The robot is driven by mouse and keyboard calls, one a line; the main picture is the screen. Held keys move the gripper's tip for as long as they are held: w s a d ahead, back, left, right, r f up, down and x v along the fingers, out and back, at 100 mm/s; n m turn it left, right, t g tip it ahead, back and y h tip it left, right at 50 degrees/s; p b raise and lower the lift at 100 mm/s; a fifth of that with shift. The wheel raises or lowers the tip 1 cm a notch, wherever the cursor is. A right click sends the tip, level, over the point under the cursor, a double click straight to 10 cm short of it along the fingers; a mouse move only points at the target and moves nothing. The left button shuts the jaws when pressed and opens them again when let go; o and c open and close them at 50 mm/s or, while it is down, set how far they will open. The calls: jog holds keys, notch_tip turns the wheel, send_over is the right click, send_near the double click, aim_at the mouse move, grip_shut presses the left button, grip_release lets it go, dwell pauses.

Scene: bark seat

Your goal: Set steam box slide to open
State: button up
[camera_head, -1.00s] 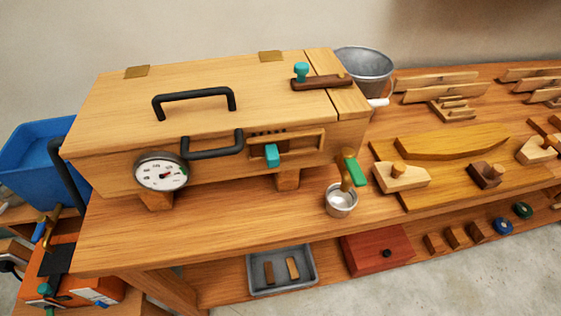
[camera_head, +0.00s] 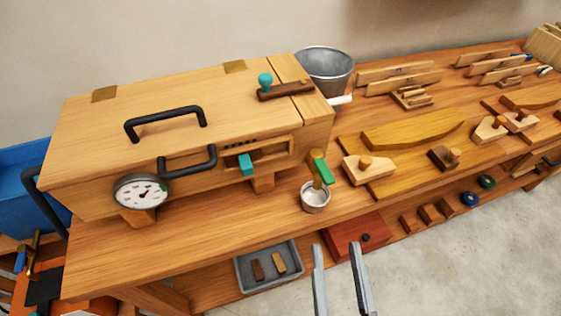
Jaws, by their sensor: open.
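The wooden steam box (camera_head: 90,140) stands on the left part of the workbench, its lid closed. Its slide has a teal knob (camera_head: 246,165), set in a recessed slot (camera_head: 270,156) in the front face; the knob is toward the left of the slot, with open slot to its right. Small marks above the slot are too small to read. My gripper (camera_head: 338,248) is at the bottom of the view, in front of the bench and well apart from the slide. Its two grey fingers are spread with nothing between them.
A round gauge (camera_head: 141,191) and black handles (camera_head: 188,161) are on the box front and lid. A green-handled valve (camera_head: 321,170) stands right of the slot above a metal cup (camera_head: 315,197). A grey tray (camera_head: 268,268) and red box (camera_head: 355,238) sit on the lower shelf.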

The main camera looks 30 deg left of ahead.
aim_at(248, 171)
jog(key=w+a+r+n+g+y+p, duration=0.1)
jog(key=a+r+n+g+y, duration=0.3)
jog(key=a, duration=0.8)
jog(key=shift+g+h, duration=0.3)
jog(key=shift+h, duration=0.3)
jog(key=shift+w+a+f+p, duration=0.25)
jog(key=shift+w+a+f, duration=0.2)
jog(key=shift+w+a, duration=0.65)
jog(key=shift+w+a+f+p, duration=0.25)
jog(key=shift+w+a+f, duration=0.3)
jog(key=shift+a, duration=0.95)
jog(key=shift+w+a+f+p, duration=0.25)
jog(key=shift+w+a+f, duration=0.1)
jog(key=shift+w+a, duration=0.8)
jog(key=shift+s+a, duration=0.15)
jog(key=shift+s, duration=0.1)
grip_shut()
